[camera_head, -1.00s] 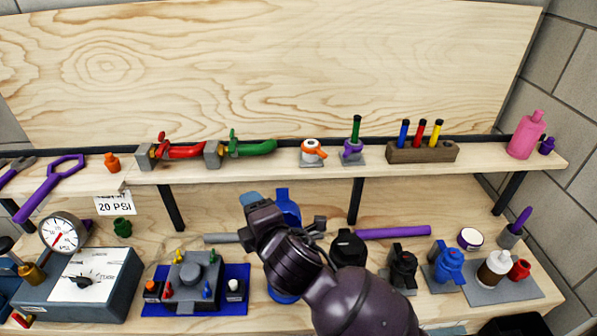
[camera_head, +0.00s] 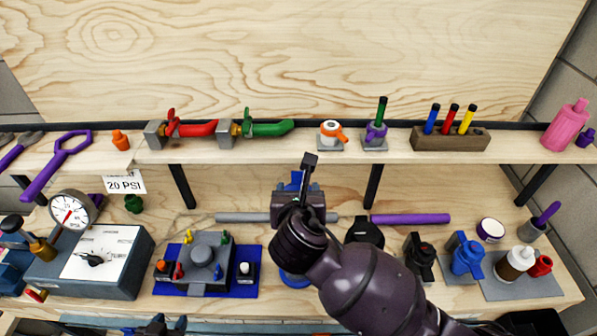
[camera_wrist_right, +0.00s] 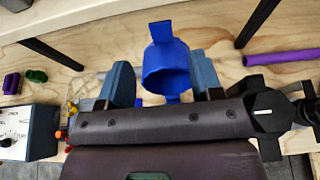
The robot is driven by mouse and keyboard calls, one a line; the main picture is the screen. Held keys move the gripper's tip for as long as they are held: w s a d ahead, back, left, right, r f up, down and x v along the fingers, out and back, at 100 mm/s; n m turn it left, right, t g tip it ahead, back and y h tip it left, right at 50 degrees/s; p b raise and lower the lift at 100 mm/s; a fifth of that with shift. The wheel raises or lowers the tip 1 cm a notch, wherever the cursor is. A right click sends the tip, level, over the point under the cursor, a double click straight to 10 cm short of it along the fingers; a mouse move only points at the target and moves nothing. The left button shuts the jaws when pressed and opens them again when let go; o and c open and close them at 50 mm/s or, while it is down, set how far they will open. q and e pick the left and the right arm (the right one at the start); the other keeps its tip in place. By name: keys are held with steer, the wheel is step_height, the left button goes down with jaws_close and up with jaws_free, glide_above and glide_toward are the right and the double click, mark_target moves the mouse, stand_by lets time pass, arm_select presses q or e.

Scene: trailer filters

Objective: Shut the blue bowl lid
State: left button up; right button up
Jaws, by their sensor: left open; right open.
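The blue bowl (camera_head: 293,279) stands on the lower bench, mostly hidden in the head view behind my right arm. A blue upright part, seemingly its lid (camera_head: 297,179), shows above my wrist. In the right wrist view a round blue part (camera_wrist_right: 160,75) with a square tab (camera_wrist_right: 160,28) on top shows between and beyond the fingers; I cannot tell lid from bowl there. My right gripper (camera_wrist_right: 163,75) is open and empty, fingers on either side of the blue part in that view, with contact unclear. My left gripper (camera_head: 167,325) is open at the bottom edge of the head view.
A grey fixture on a blue mat (camera_head: 247,288) lies left of the bowl. Black (camera_head: 420,257) and blue (camera_head: 464,255) fittings stand to the right. Grey and purple tubes (camera_head: 410,219) lie behind. The upper shelf (camera_head: 300,153) with valves runs above.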

mark_target(298, 173)
steer(key=x, duration=1)
steer(key=shift+f, duration=0.1)
jaws_close()
